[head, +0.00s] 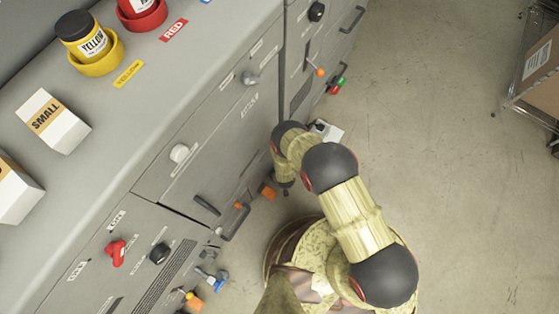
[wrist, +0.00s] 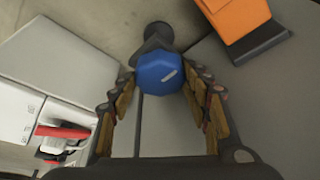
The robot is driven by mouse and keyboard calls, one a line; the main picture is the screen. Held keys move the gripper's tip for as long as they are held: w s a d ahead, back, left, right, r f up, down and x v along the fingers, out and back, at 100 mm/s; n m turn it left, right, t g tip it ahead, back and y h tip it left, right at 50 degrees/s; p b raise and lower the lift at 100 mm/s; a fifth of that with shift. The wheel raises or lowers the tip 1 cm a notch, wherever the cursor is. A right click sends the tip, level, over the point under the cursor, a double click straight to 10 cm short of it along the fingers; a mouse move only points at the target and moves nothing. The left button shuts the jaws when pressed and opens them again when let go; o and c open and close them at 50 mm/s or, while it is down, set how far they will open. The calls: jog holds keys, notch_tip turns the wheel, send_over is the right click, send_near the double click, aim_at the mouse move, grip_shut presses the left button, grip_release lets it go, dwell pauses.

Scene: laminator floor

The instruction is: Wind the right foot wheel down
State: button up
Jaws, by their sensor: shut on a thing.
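The foot wheel (wrist: 160,70) is a blue, many-sided knob with a pale mark on its face, on a dark stem, in the wrist view. My gripper (wrist: 160,84) has its two fingers on either side of the wheel, shut on it. In the head view my arm reaches down beside the grey machine front (head: 222,125).
An orange block (wrist: 235,18) sits close to the wheel; an orange block (head: 267,190) also shows low on the machine in the head view. Another blue knob (head: 219,284) is at lower left. Handles and knobs stick out from the machine. Open floor (head: 450,170) lies right.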

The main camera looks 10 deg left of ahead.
jog(key=o, duration=1.1)
jog(key=shift+o, duration=0.2)
jog(key=v, duration=0.8)
jog(key=shift+c, duration=0.4)
